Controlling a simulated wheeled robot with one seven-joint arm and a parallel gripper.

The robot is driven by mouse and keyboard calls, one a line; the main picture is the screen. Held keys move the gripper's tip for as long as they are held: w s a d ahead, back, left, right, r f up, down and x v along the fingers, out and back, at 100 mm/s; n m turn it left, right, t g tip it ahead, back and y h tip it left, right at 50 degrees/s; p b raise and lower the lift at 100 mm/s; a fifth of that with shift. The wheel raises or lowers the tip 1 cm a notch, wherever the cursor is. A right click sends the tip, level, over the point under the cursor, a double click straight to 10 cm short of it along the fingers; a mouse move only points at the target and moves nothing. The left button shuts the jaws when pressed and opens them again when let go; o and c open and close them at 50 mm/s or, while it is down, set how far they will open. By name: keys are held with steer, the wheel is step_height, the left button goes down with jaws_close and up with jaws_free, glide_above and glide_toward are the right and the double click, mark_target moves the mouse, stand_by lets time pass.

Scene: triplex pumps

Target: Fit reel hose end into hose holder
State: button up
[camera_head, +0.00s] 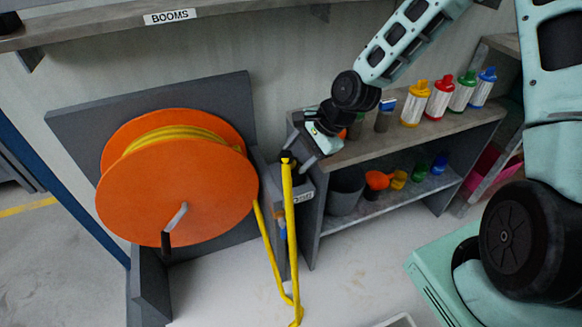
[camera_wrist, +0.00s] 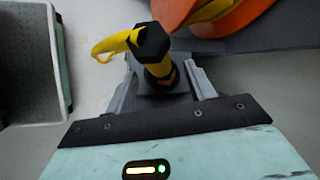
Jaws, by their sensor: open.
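The reel hose end, with its black hex tip (camera_head: 287,155), is at the top of the yellow hose, beside the grey holder box (camera_head: 309,184) with a white label. In the wrist view the black hex tip (camera_wrist: 150,42) sits above a yellow section with dark bands, over a grey block (camera_wrist: 163,84). I cannot tell whether the end is seated in the holder. My gripper (camera_head: 303,154) is at the hose end, its fingers apart. In the wrist view the fingers (camera_wrist: 158,88) stand either side of the yellow section, with visible gaps.
The orange hose reel (camera_head: 178,190) with a crank stands on the left. The yellow hose (camera_head: 295,260) runs down to the floor and back to the reel. A shelf (camera_head: 410,140) with bottles and funnels is on the right. A light tray (camera_wrist: 30,60) shows in the wrist view.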

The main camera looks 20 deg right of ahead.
mark_target(290, 171)
steer(key=b+x, duration=0.1)
steer(key=x, duration=0.3)
jaws_close()
